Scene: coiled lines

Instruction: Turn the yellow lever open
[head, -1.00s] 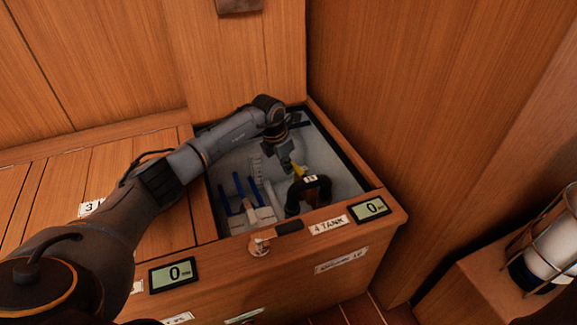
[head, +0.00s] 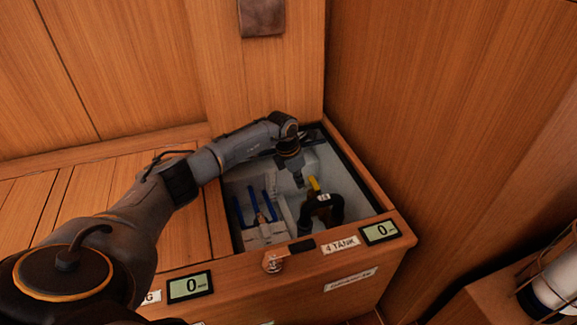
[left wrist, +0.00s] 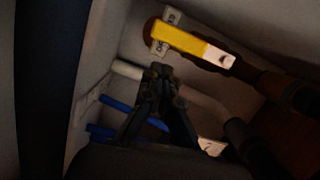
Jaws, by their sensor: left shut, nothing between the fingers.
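The yellow lever (head: 314,184) sits on top of a dark hose fitting (head: 325,206) inside the open bin marked 4 TANK. My left gripper (head: 300,182) reaches down into the bin, just left of the lever. In the left wrist view its closed fingertips (left wrist: 160,72) are empty and appear below the lever, apart from it in the picture. My right gripper is not in view.
Blue pipes (head: 254,203) and a pale block (head: 264,235) fill the bin's left part. The bin's wooden rim (head: 362,172) and the tall wall (head: 430,130) bound it at right. A display (head: 380,231) reads 0. A caged lamp (head: 555,285) stands lower right.

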